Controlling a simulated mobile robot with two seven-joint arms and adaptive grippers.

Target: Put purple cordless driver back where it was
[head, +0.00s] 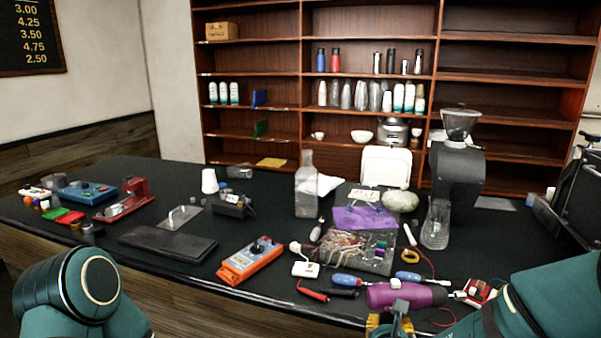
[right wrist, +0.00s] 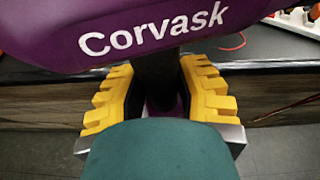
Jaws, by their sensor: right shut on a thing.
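The purple cordless driver (head: 408,295) is at the front edge of the dark table in the head view, its body lying roughly level with the tip to the right. My right gripper (head: 390,326) is below it at the bottom of the view. In the right wrist view the purple body (right wrist: 150,35), lettered "Corvask", fills the top. The yellow toothed fingers of my right gripper (right wrist: 160,95) are shut on its dark grip from both sides. A teal rounded part covers the lower middle. Of my left arm only teal links show; its gripper is out of view.
Blue-handled screwdrivers (head: 345,281) lie left of and behind the driver. A red-and-white part (head: 479,292) is right of its tip. An orange meter (head: 250,260), a tray of wires (head: 385,266) and a black grinder (head: 458,180) stand farther off. A dark mat (head: 168,243) lies left.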

